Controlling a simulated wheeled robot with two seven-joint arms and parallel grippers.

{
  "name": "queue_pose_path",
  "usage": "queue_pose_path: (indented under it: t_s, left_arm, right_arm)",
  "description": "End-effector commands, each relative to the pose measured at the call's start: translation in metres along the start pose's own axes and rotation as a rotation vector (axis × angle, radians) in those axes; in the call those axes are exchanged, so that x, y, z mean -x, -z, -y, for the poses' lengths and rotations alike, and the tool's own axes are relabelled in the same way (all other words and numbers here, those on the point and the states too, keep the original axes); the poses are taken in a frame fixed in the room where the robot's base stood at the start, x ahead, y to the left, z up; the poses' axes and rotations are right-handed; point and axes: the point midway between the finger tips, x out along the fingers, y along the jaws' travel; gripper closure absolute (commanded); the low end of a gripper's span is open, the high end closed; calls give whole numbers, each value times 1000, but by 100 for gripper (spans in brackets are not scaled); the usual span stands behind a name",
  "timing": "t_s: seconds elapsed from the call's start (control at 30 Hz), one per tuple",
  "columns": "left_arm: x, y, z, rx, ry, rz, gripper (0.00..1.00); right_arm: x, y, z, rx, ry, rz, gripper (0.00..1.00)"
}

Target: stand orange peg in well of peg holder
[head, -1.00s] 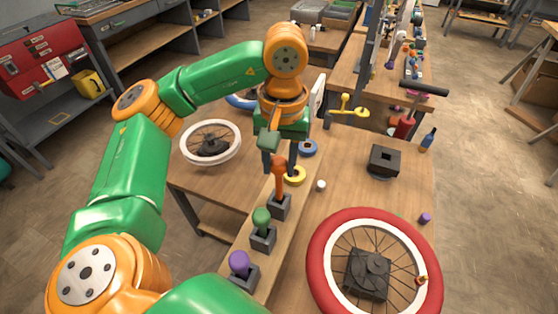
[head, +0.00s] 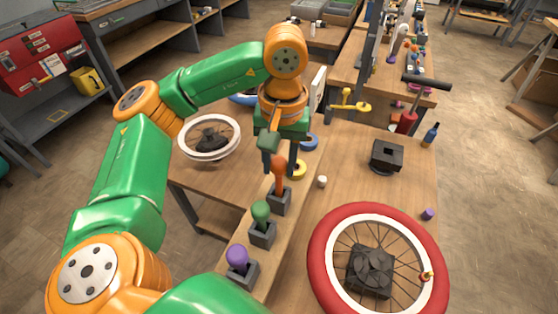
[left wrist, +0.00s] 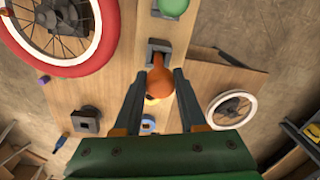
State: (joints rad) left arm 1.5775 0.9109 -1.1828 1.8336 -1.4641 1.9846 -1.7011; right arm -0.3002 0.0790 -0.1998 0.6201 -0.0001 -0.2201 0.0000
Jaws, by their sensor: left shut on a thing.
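The orange peg (head: 279,174) is upright at the far end of a row of pegs. My left gripper (head: 281,165) is shut on it from above. In the left wrist view the orange peg (left wrist: 160,78) shows between the two fingers of my left gripper (left wrist: 159,78). The dark square peg holder (head: 280,201) is directly below the peg, on a wooden plank. The peg's lower end meets the holder's top, but I cannot tell how deep it sits in the well. The holder also shows in the left wrist view (left wrist: 158,46). My right gripper is not in view.
A green peg (head: 261,211) and a purple peg (head: 237,256) stand in similar blocks along the plank. A red-tyred wheel (head: 326,270) lies on the right. A white-rimmed wheel (head: 236,140) is at left. A yellow ring (head: 300,169) and a white cylinder (head: 322,181) lie close by.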

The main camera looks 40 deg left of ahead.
Motion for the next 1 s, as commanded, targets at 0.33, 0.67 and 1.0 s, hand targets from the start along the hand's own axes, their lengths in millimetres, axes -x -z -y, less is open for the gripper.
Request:
queue_pose_path:
  t_s: [0.33,0.67,1.0]
  left_arm:
    - [-10,0,0,0,0,0,100]
    - [-18,0,-1,0,0,0,100]
    - [-27,0,-1,0,0,0,100]
  right_arm:
    - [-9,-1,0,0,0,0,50]
    - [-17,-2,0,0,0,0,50]
    - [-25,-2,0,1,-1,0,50]
